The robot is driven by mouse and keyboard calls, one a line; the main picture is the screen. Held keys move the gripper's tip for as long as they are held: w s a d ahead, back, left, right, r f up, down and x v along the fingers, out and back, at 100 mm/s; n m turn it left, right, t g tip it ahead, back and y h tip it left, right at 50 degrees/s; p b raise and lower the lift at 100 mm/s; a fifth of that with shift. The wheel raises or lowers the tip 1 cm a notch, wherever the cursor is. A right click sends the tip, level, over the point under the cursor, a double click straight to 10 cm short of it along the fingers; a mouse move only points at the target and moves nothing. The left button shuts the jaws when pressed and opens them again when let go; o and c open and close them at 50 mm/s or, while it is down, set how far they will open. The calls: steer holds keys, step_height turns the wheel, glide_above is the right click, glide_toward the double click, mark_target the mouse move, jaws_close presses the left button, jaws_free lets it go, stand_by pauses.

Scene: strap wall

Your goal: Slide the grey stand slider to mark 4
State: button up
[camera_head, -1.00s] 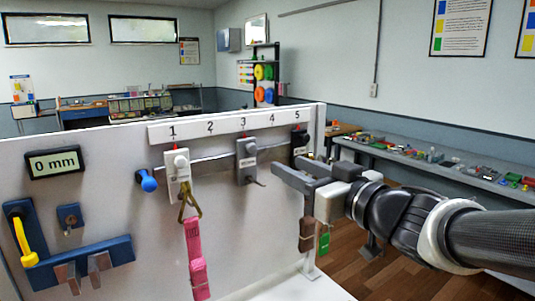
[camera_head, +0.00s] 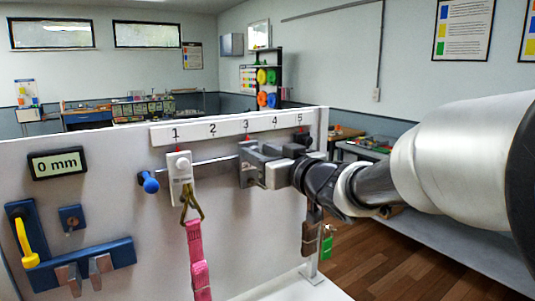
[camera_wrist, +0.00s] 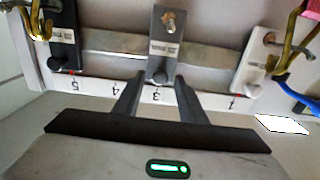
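The grey stand slider (camera_head: 245,154) sits on the metal rail at mark 3, partly hidden by my gripper in the head view. In the wrist view, which looks upside down, the grey slider (camera_wrist: 166,38) is upright against the wall with its dark knob toward my gripper. My gripper (camera_wrist: 159,80) has its two fingers apart, one on each side of the slider's knob end. I see a gap between the fingers and the knob. Mark 4 (camera_head: 275,121) is one place to the right on the white scale and is bare; it also shows in the wrist view (camera_wrist: 116,87).
A white slider (camera_head: 180,172) with a pink strap (camera_head: 196,255) hangs at mark 1. A black slider (camera_head: 301,139) sits at mark 5. A blue peg (camera_head: 148,183) is at the rail's left. The display (camera_head: 56,163) reads 0 mm. The rail between marks 3 and 5 is free.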

steer(key=shift+c, duration=0.5)
jaws_close()
steer(key=w+d+p, duration=0.3)
steer(key=w+d, duration=0.1)
steer(key=d, duration=0.3)
steer(key=shift+w, duration=0.4)
steer(key=shift+o, duration=0.5)
jaws_free()
